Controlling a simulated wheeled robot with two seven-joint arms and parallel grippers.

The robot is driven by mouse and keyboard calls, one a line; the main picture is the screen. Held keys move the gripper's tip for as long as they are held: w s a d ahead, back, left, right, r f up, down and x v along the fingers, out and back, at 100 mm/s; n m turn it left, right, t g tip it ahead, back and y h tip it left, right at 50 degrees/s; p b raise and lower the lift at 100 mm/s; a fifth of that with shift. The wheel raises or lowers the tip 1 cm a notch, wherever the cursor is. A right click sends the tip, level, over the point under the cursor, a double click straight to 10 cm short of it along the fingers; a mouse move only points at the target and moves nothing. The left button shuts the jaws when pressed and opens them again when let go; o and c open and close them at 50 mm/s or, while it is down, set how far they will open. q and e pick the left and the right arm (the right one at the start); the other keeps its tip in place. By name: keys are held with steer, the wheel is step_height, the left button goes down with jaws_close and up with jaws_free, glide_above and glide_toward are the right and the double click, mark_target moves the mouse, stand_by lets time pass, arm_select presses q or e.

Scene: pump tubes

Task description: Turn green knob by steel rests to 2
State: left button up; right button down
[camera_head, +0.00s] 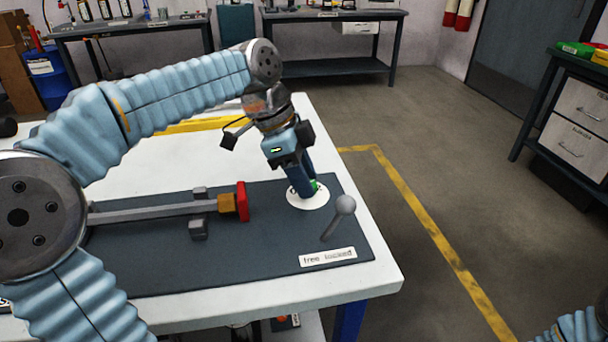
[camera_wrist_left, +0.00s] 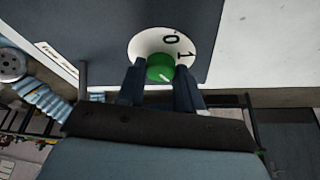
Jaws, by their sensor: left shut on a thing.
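The green knob (camera_wrist_left: 160,67) sits at the middle of a white round dial (camera_wrist_left: 138,48) in the left wrist view. The figures 0 and 1 show on the dial; a pale pointer line marks the knob. My left gripper (camera_wrist_left: 160,75) is shut on the knob, one finger on each side. In the head view my left gripper (camera_head: 305,188) points down onto the white dial (camera_head: 308,201), and only a sliver of the green knob (camera_head: 315,185) shows. The figure 2 is hidden. My right gripper is out of view.
The dial is on a dark panel (camera_head: 270,265) on a white table (camera_head: 375,278). A ball-topped lever (camera_head: 345,205) stands close by, near a "free locked" label (camera_head: 328,257). A steel bar (camera_head: 150,211) with a red plate (camera_head: 243,202) lies to the left, by grey rests (camera_head: 198,228).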

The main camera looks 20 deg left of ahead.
arm_select(q)
steer(key=o, duration=1)
steer(key=shift+o, duration=0.2)
steer(key=v, duration=1.3)
steer(key=shift+a+r, duration=0.2)
steer(key=shift+r, duration=0.1)
steer(key=shift+s, duration=0.15)
